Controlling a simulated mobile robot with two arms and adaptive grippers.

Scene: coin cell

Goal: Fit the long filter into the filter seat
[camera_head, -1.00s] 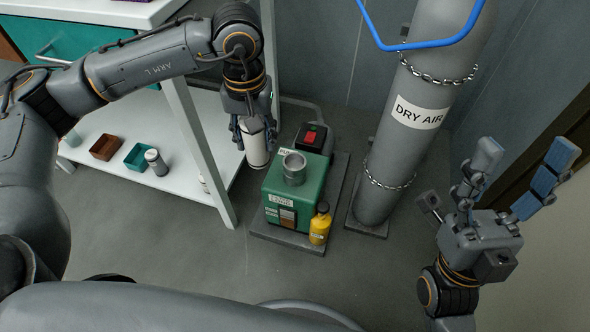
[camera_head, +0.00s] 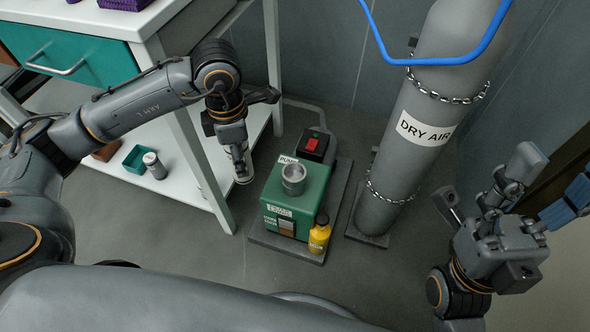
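The long filter (camera_head: 243,175) is a pale cylinder in my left gripper (camera_head: 239,160), with its lower end showing below the fingers. The gripper is shut on it, and the fingers hide much of it. The filter seat (camera_head: 293,176) looks to be the round metal cup on top of the green pump unit (camera_head: 303,201). The held filter is left of the cup and apart from it in the picture; its height over the cup is hard to tell. My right gripper (camera_head: 515,190) is open and empty at the right, its fingers spread and pointing up.
A yellow bottle (camera_head: 319,236) stands at the pump's front right corner. A black box with a red switch (camera_head: 312,145) is behind the cup. The chained DRY AIR cylinder (camera_head: 408,170) stands to the right. A white shelf rack (camera_head: 205,172) is close on the left, holding a teal bin (camera_head: 137,158).

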